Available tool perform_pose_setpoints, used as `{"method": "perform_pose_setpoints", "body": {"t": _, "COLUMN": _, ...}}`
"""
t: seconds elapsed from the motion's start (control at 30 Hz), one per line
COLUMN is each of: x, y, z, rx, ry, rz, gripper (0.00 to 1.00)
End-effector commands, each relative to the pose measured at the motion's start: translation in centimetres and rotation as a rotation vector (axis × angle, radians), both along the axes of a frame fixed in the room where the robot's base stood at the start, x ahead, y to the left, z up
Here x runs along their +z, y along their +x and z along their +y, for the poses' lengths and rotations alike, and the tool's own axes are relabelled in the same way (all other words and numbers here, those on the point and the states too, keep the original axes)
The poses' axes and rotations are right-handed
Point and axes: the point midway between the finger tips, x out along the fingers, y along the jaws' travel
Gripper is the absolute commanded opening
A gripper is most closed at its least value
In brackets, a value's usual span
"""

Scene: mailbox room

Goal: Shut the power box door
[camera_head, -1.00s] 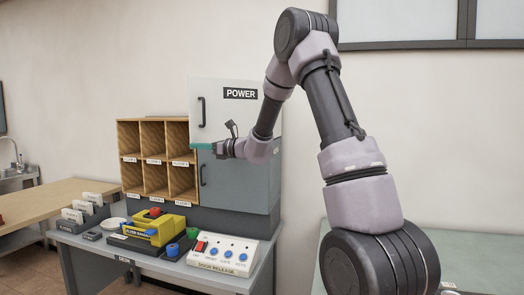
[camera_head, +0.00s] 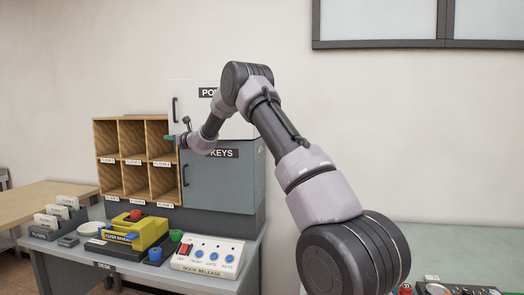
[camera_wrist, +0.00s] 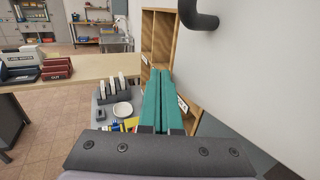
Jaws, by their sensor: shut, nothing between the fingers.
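The power box is the white upper cabinet, with its white door (camera_head: 190,94) facing me. The door has a dark upright handle (camera_head: 174,110) near its left edge and a POWER label, partly hidden by my arm. The door looks flat or nearly flat to the box; I cannot tell if a small gap remains. My gripper (camera_head: 172,137) is shut and empty, pointing left at the door's lower left, below the handle. In the wrist view its green fingers (camera_wrist: 166,95) run beside the white door face, with the handle (camera_wrist: 200,14) above right. Contact is unclear.
A grey KEYS cabinet (camera_head: 222,178) sits directly below. Wooden pigeonholes (camera_head: 132,150) stand to the left.

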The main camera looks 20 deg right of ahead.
Motion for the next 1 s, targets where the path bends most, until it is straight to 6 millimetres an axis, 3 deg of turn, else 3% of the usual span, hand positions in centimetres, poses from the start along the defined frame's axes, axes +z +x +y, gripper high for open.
{"method": "perform_pose_setpoints", "body": {"t": 0.2, "x": -0.1, "y": 4.5, "z": -1.8, "rx": -0.037, "ry": -0.002, "rz": -0.002, "gripper": 0.0}}
{"method": "perform_pose_setpoints", "body": {"t": 0.5, "x": -0.1, "y": 8.5, "z": -3.5, "rx": -0.121, "ry": -0.002, "rz": -0.001, "gripper": 0.0}}
{"method": "perform_pose_setpoints", "body": {"t": 1.0, "x": 0.0, "y": 9.7, "z": -4.3, "rx": -0.163, "ry": -0.001, "rz": 0.0, "gripper": 0.0}}
